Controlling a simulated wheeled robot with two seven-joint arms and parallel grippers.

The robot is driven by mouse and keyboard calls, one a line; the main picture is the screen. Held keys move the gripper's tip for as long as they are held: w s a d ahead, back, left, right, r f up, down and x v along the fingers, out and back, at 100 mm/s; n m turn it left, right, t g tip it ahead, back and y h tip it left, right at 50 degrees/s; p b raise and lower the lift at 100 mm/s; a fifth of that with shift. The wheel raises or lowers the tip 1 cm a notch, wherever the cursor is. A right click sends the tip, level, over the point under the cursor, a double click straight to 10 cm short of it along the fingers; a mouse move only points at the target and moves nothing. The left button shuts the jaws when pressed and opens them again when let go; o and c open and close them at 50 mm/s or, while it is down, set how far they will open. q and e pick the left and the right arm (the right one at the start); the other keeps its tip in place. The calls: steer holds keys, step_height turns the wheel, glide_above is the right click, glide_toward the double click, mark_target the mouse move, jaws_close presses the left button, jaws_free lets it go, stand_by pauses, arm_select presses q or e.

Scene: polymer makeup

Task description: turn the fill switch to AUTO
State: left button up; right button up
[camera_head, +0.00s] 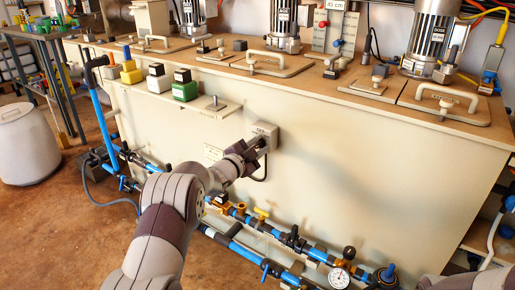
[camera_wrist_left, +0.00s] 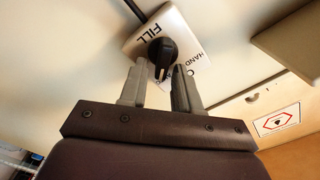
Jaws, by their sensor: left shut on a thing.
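The fill switch is a black knob (camera_wrist_left: 161,48) on a white box marked FILL (camera_wrist_left: 182,20) in the left wrist view. HAND is readable to the right of the knob. Another marking is partly covered by a finger, and I cannot read AUTO. In the head view the switch box (camera_head: 266,131) is mounted on the front wall of the cream tank. My left gripper (camera_wrist_left: 160,78) has its grey fingers on either side of the knob's handle, shut on it. In the head view my left gripper (camera_head: 256,145) reaches the box and hides the knob.
The cream tank (camera_head: 370,165) has lids, handles and motors on top. Blue pipes (camera_head: 240,247) with valves and a gauge (camera_head: 340,276) run along the floor below my left arm. A white bin (camera_head: 25,145) stands at the left.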

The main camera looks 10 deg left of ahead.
stand_by(0.5)
arm_select(q)
steer(key=o, duration=0.7)
steer(key=shift+s+a, duration=0.1)
steer(key=shift+s, duration=0.15)
steer(key=p+v, duration=0.4)
steer(key=v, duration=0.8)
steer(key=shift+s, duration=0.1)
